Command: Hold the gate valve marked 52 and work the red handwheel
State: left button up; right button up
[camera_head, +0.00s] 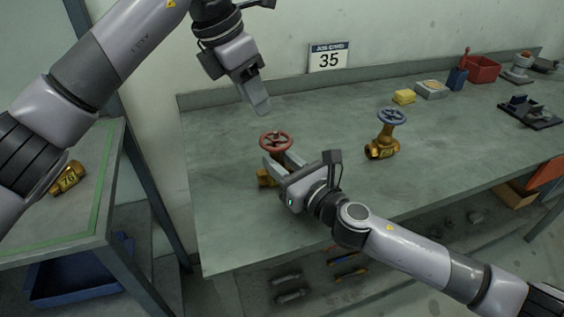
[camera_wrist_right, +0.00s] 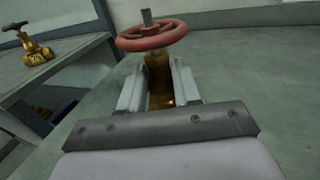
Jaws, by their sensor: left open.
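The gate valve, a brass body (camera_head: 265,178) with a red handwheel (camera_head: 276,141) on top, stands upright on the workbench, left of the middle. My right gripper (camera_head: 281,161) is low at the valve with a finger on each side of its body, below the wheel. In the right wrist view, the brass body (camera_wrist_right: 159,80) fills the gap between the fingers and the red handwheel (camera_wrist_right: 152,36) is above them. No number can be read on this valve. My left gripper (camera_head: 259,104) is open and empty, above and behind the wheel, apart from it.
A brass valve with a blue handwheel (camera_head: 391,117) stands to the right.

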grip_shut()
pick_arm(q)
jog(key=o, duration=0.7)
jog(key=shift+c, duration=0.2)
jog(key=o, duration=0.3)
jog(key=shift+d+f+n, duration=0.1)
jog(key=shift+f+n, duration=0.1)
jog(key=shift+n, duration=0.1)
jog(key=m+t+h, duration=0.9)
jog(key=m+h, duration=0.2)
jog(key=m, duration=2.4)
send_near(289, 134)
jog(key=x, duration=0.8)
jog(key=shift+w+d, duration=0.2)
jog(key=shift+w, duration=0.15)
pick_arm(e)
jog(key=shift+f, duration=0.1)
